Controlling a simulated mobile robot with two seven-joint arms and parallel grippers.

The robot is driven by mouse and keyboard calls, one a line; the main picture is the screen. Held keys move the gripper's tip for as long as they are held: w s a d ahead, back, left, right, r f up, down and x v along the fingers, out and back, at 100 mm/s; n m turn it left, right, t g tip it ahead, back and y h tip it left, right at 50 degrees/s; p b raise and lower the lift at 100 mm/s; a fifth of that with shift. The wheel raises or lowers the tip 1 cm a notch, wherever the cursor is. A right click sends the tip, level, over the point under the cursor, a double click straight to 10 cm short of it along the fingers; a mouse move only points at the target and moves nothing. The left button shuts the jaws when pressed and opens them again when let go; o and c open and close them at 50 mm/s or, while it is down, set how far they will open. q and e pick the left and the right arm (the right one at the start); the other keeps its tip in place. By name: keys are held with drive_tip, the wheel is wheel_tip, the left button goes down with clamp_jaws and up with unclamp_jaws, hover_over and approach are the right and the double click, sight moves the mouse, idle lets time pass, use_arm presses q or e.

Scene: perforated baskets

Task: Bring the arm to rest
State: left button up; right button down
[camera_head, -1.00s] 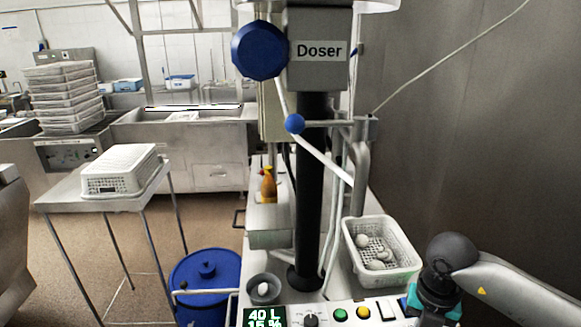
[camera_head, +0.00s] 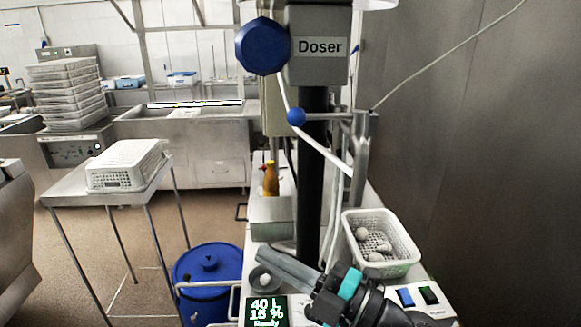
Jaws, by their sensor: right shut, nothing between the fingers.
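My right gripper (camera_head: 268,261) shows at the bottom of the head view. Its grey fingers are shut and empty, and point left and up over the front of the machine's control panel (camera_head: 434,309). The teal-banded wrist behind them hides the middle of the panel and its buttons. The fingertips appear beside a grey cup (camera_head: 256,275) with a white item in it; I cannot tell whether they touch it. My left gripper is not in view.
A white perforated basket (camera_head: 408,257) with several pale round items stands right of the black column (camera_head: 310,200). A lit display (camera_head: 266,311) is at the front. A blue drum (camera_head: 208,266) and a table (camera_head: 75,189) with a white basket (camera_head: 126,165) stand left.

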drive_tip(key=w+d+m+t+h, duration=0.4)
drive_tip(key=d+m+t+h, duration=0.65)
drive_tip(key=m, duration=0.45)
drive_tip(key=s+d+f+m+g+h, duration=0.5)
drive_tip(key=d+f+m+g+h, duration=0.35)
drive_tip(key=f, duration=0.45)
drive_tip(key=s+f+g+y, duration=0.1)
drive_tip(key=s+f+g, duration=0.4)
drive_tip(key=s, duration=0.4)
drive_tip(key=s+f+g+y, duration=0.1)
drive_tip(key=s+f+g, duration=0.4)
drive_tip(key=s, duration=0.4)
wheel_tip(320, 180, down, 30)
drive_tip(key=s+b, duration=0.1)
drive_tip(key=b, duration=0.8)
use_arm(q)
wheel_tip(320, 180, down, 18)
drive_tip(key=b, duration=0.9)
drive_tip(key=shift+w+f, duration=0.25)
use_arm(e)
drive_tip(key=s+f, duration=0.5)
drive_tip(key=f, duration=0.3)
drive_tip(key=s+d+f, duration=0.1)
drive_tip(key=s+f, duration=0.4)
drive_tip(key=f, duration=0.3)
drive_tip(key=s+d+f+g, duration=0.1)
drive_tip(key=s+f, duration=0.5)
drive_tip(key=f, duration=0.3)
drive_tip(key=shift+d+f, duration=0.1)
